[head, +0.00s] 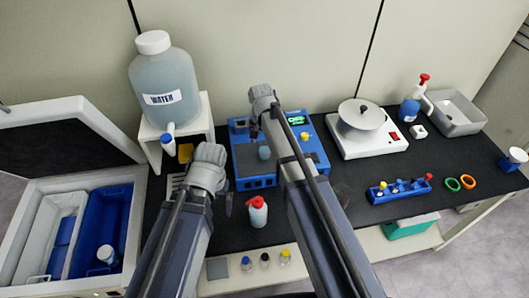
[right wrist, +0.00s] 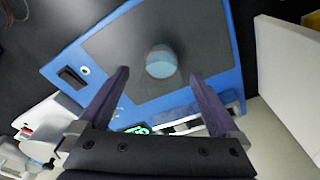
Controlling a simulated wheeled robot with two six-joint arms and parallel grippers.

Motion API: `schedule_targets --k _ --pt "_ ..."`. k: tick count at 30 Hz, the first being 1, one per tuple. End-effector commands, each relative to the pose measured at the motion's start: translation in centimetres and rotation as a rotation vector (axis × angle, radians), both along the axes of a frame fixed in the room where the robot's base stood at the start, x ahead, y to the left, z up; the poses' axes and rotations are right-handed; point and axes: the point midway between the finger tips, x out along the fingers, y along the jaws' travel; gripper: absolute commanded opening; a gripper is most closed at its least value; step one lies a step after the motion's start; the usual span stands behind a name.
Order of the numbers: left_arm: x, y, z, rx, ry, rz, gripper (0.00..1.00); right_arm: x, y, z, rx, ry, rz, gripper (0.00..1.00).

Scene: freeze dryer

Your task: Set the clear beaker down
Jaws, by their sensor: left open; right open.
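A small clear vessel with a bluish tint, apparently the clear beaker (head: 264,153), stands on the dark grey top plate of the blue instrument (head: 242,172). In the right wrist view the beaker (right wrist: 161,63) shows from above as a round shape on the plate. My right gripper (right wrist: 158,76) is open, with its fingers apart and nothing between them; the beaker appears beyond the fingertips. In the head view the right gripper (head: 254,130) is over the instrument's back part. My left gripper (head: 228,204) is open over the bench, left of a red-capped bottle; its fingers are barely visible.
The red-capped bottle (head: 257,213) stands in front of the instrument. A water jug (head: 165,85) on a white stand is at the back left, an open cooler (head: 140,210) at the left. A white hotplate (head: 371,143) and a blue rack (head: 399,190) stand right.

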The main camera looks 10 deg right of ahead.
Motion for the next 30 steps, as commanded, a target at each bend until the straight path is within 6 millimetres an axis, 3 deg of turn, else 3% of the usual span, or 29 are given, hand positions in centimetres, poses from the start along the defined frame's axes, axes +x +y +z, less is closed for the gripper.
schedule_targets --k 12,22,30 --pt "0.0 0.0 -4.7 0.000 0.000 0.000 0.93 0.8 -0.3 -4.7 0.001 -0.001 0.000 0.98" --pt "0.0 0.0 -4.9 0.000 0.000 0.000 0.93 0.8 -0.4 -4.9 0.001 0.000 0.001 0.98" --pt "0.0 0.0 -4.9 0.000 0.000 0.000 0.93 0.8 -0.4 -4.9 0.001 0.000 0.001 0.69"
